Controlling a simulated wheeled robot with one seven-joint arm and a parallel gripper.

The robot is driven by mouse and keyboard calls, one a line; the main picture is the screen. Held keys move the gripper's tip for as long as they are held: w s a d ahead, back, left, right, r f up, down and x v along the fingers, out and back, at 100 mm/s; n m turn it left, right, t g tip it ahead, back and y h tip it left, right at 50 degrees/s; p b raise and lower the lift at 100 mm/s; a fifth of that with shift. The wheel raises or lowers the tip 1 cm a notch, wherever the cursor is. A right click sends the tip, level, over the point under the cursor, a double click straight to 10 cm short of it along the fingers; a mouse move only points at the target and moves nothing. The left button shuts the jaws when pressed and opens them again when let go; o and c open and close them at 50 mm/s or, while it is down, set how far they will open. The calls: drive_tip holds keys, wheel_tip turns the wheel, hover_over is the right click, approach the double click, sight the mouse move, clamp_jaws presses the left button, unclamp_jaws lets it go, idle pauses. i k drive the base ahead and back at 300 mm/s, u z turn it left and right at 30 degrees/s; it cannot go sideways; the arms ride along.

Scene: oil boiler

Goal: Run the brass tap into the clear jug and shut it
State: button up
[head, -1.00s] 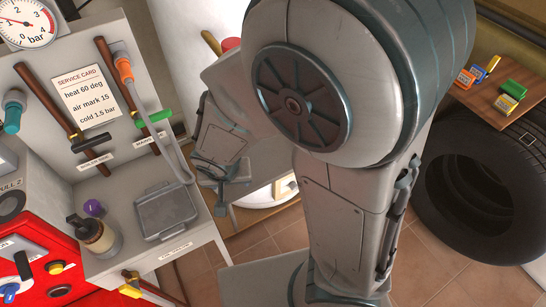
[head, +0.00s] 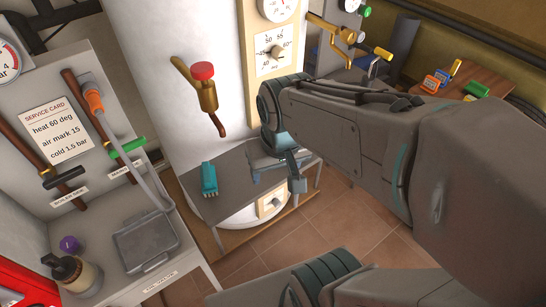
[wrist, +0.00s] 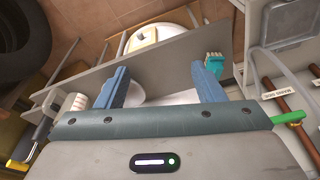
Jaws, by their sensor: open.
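The brass tap (head: 207,95) with a red knob is on the white boiler in the head view, its spout pointing down over a grey shelf (head: 228,203). My gripper (head: 294,174) is to the right of the tap and lower, over the right part of the shelf. In the wrist view my gripper (wrist: 162,80) has its two blue fingers wide apart, with nothing held between them. The grey shelf (wrist: 150,66) lies beyond the fingers. I cannot make out the clear jug in either view; my arm hides part of the shelf.
A teal brush (head: 208,179) lies on the shelf below the tap, and also shows near the right finger in the wrist view (wrist: 215,64). A side bench holds a grey tray (head: 147,241) and a dark-topped bottle (head: 76,274). Brass pipework (head: 335,32) is at upper right.

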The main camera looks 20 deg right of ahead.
sight(348, 36)
drive_tip(key=z, duration=1.45)
drive_tip(key=i, duration=0.1)
drive_tip(key=u, duration=0.5)
